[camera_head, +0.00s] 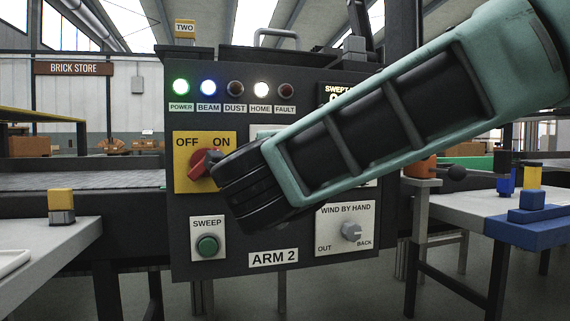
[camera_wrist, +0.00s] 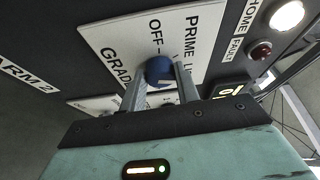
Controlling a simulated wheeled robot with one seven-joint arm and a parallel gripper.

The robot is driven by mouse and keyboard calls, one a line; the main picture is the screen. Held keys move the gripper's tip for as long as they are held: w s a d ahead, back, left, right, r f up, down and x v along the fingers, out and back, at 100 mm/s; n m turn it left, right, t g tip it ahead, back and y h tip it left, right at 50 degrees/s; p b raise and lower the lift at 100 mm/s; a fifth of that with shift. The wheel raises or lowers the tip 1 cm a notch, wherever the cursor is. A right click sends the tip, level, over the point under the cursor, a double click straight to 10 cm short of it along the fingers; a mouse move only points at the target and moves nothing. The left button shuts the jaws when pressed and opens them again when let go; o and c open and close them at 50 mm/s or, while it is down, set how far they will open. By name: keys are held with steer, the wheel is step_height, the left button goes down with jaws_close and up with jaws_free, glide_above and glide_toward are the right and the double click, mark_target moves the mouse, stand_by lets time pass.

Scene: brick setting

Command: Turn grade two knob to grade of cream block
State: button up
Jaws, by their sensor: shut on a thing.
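In the wrist view a round blue knob (camera_wrist: 159,69) sits on a white plate (camera_wrist: 120,48) lettered OFF, PRIME and GRAD, the last word cut off. My gripper (camera_wrist: 160,80) is shut on the blue knob, one finger on each side. A small pale mark shows on the knob, but which grade it points to is unclear. In the head view my arm and gripper cover this knob and nearly all of its plate. On the left table a small block (camera_head: 61,199) has a yellow top and a paler lower part; I cannot tell whether it is the cream block.
The dark ARM 2 panel (camera_head: 200,262) also has a red OFF/ON switch (camera_head: 198,164), a green SWEEP button (camera_head: 207,245) and a grey WIND BY HAND knob (camera_head: 351,231). POWER, BEAM and HOME lamps glow. Blue pieces (camera_head: 538,206) stand on the right table.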

steer(key=shift+m+g, duration=0.3)
steer(key=shift+m, duration=0.4)
steer(key=o, duration=1)
steer(key=shift+c, duration=0.2)
steer(key=shift+r, duration=0.1)
steer(key=s+a+p, duration=0.2)
steer(key=s+p, duration=0.2)
steer(key=s, duration=1.3)
steer(key=shift+r, duration=0.25)
steer(key=shift+s, duration=0.1)
